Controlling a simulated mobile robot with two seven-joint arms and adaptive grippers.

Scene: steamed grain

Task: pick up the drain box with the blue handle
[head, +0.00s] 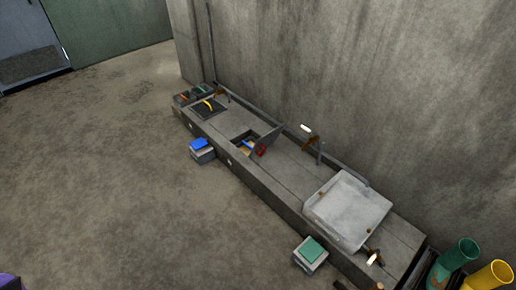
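A small grey box with a blue top piece (201,146) stands on the floor against the front of the long low bench, left of centre. It is too small to tell whether the blue piece is a handle. Small blue, yellow and red items (260,149) show in an open recess in the bench, partly hidden, and I cannot tell what they are. Neither of my grippers is in view.
The long grey bench (285,193) runs along the wall, with a raised lid (266,138) and a pale square slab (348,207). A green-topped box (311,252) stands in front. Green (458,257) and yellow (491,276) tubes stand at lower right. The left floor is clear.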

